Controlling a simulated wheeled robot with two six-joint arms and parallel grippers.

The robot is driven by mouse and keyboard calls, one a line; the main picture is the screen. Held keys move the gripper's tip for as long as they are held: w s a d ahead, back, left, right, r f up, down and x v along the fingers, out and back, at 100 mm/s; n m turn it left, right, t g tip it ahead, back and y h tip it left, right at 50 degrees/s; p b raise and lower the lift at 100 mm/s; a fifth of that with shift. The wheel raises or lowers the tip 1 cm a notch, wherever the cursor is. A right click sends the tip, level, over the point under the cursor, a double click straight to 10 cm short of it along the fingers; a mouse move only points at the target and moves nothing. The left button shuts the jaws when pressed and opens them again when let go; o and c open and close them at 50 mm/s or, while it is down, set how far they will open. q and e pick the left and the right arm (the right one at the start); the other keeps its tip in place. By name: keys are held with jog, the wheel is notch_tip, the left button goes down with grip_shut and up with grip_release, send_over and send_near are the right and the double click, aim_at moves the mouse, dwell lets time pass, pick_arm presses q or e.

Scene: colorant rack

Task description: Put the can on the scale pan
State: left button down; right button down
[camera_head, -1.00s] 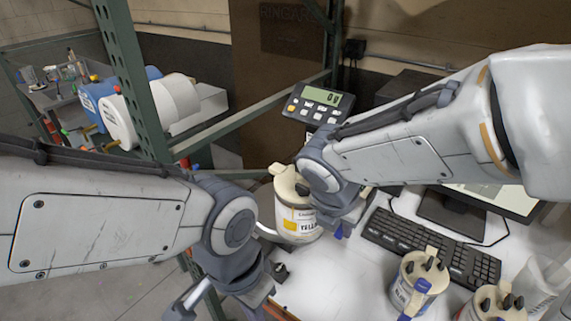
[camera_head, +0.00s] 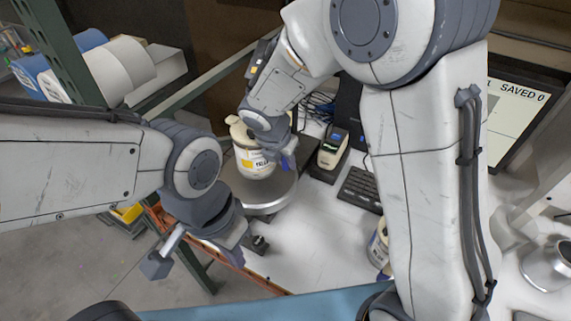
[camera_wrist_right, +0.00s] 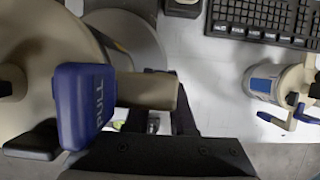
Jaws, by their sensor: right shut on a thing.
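The can (camera_head: 250,165) is cream-coloured with a yellow and white label. It is over the round metal scale pan (camera_head: 268,204) in the head view; I cannot tell whether its base touches the pan. My right gripper (camera_head: 278,150) is shut on the can's handle, which has a blue PULL tab (camera_wrist_right: 84,105) in the right wrist view. There the can (camera_wrist_right: 30,50) fills the left side, with the grey pan (camera_wrist_right: 143,40) behind it. My left gripper (camera_head: 196,258) is open and empty, left of and below the pan, off the table's edge.
A label printer (camera_head: 332,150) and keyboard (camera_head: 358,190) are right of the pan. Another can (camera_head: 378,243) stands partly behind my right arm and shows in the wrist view (camera_wrist_right: 272,84). A monitor (camera_head: 515,105) and metal vessel (camera_head: 550,264) are at right. Green rack posts (camera_head: 62,55) stand left.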

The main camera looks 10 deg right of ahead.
aim_at(283, 169)
jog(key=shift+w+a+f, duration=0.15)
jog(key=shift+w+f, duration=0.15)
jog(key=shift+w, duration=0.1)
jog(key=shift+f, duration=1.85)
jog(key=shift+s+f, duration=0.1)
jog(key=c, duration=0.8)
grip_release()
jog(key=shift+f, duration=0.1)
jog(key=shift+o, duration=0.2)
jog(key=shift+s, duration=0.1)
